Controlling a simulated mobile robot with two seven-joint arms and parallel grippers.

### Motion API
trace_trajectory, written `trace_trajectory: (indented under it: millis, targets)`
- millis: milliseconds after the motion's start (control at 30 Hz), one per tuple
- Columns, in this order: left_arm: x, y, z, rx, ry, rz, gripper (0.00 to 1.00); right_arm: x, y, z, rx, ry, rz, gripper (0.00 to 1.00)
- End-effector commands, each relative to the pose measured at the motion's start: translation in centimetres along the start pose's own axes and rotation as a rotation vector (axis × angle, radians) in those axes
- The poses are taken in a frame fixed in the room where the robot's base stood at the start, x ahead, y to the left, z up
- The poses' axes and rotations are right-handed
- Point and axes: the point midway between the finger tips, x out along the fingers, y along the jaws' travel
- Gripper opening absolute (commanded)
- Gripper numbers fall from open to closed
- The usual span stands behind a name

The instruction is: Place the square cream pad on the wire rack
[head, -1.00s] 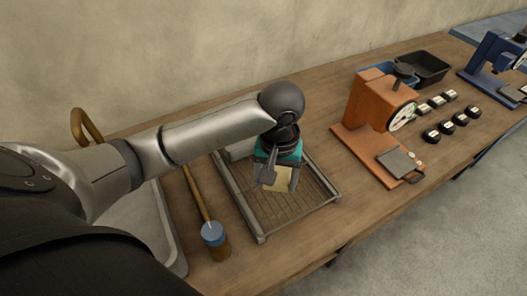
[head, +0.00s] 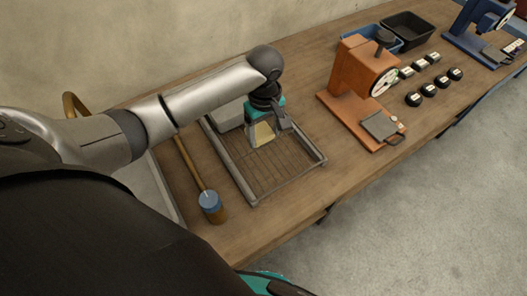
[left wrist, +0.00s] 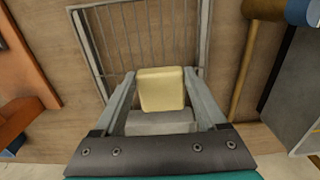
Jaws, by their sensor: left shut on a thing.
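The square cream pad (head: 262,135) is held between the fingers of my left gripper (head: 268,129). In the left wrist view the pad (left wrist: 161,90) sits upright-looking between the two grey fingers, with its broad face showing. The wire rack (head: 285,188) is a grey frame with thin bars lying on the wooden table. The pad is over the rear part of the rack; I cannot tell whether it touches the bars. The rack (left wrist: 206,35) also shows beyond the pad in the left wrist view. My right gripper's fingers are not visible.
A mallet with a blue head (head: 209,200) lies left of the rack. A grey block (left wrist: 160,122) is at the rack's rear end. An orange press (head: 355,85) stands to the right, with several black pucks and two bins (head: 408,30) beyond. The table's front edge is clear.

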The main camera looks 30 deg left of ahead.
Motion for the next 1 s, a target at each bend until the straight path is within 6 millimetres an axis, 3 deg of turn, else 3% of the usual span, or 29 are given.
trace_trajectory:
  millis: [100, 367, 600, 1000]
  targets:
    - [2.9, -0.1, 0.1, -0.001, -0.001, -0.003, 0.15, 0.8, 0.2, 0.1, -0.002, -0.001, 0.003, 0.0]
    - [5.4, 0.0, 0.0, 0.001, 0.0, -0.001, 0.15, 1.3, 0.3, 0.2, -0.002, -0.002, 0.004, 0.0]
    - [8.7, 0.0, 0.1, 0.001, 0.0, 0.0, 0.15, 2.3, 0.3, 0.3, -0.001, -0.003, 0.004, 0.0]
    - [9.1, 0.0, 0.0, 0.001, 0.0, 0.0, 0.15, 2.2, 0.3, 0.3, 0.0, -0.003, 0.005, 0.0]
